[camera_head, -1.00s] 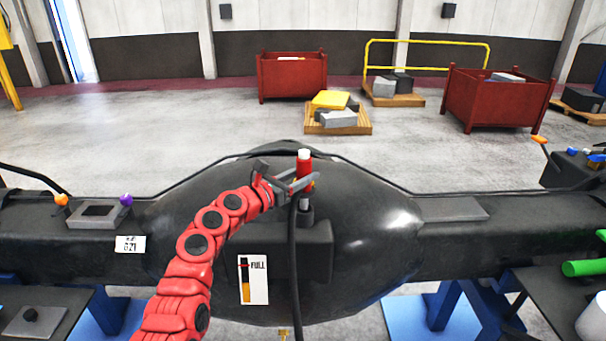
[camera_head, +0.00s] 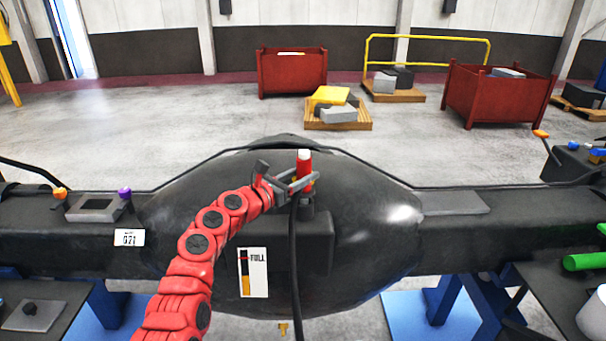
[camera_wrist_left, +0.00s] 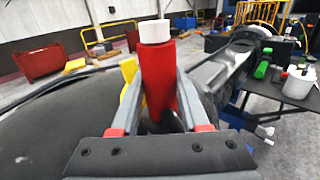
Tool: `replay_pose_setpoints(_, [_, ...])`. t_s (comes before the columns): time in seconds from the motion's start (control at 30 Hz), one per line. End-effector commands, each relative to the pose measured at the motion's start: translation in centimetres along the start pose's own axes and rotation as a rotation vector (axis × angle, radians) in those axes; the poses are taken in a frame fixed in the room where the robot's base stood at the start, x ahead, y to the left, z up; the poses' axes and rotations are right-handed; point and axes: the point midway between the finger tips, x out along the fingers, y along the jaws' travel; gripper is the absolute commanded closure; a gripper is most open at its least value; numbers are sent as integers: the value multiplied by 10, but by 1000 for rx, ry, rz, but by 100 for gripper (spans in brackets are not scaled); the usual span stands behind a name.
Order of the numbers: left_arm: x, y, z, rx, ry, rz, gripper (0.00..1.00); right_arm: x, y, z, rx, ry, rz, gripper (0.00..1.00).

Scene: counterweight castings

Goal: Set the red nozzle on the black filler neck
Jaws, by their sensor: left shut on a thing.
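The red nozzle (camera_head: 304,165) has a white top and stands roughly upright. My left gripper (camera_head: 298,187) is shut around it. In the left wrist view the red nozzle (camera_wrist_left: 158,75) fills the space between the two grey fingers. The black filler neck (camera_head: 308,213) rises from the dark housing directly below the nozzle. The nozzle's lower end is hidden by the gripper and the neck, so I cannot tell how far it sits in the neck. A black hose (camera_head: 295,265) hangs down from the nozzle. My right gripper is not in view.
The dark axle housing (camera_head: 380,240) spans the front, with a FULL gauge label (camera_head: 253,272) on it. A grey block with a square opening (camera_head: 97,208) lies left. A green cylinder (camera_head: 585,262) lies right. Red bins (camera_head: 292,75) and pallets stand far behind on open floor.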

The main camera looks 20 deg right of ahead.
Motion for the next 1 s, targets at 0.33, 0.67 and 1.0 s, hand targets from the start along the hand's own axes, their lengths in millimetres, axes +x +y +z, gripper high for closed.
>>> replay_pose_setpoints(0.33, [0, 0, -8, 0, -2, 0, 92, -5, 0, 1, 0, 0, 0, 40])
replay_pose_setpoints(0.67, [0, 0, -16, 1, -1, 0, 92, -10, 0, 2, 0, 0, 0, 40])
replay_pose_setpoints(1.0, [0, 0, -24, 0, -2, 0, 92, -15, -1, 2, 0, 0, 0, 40])
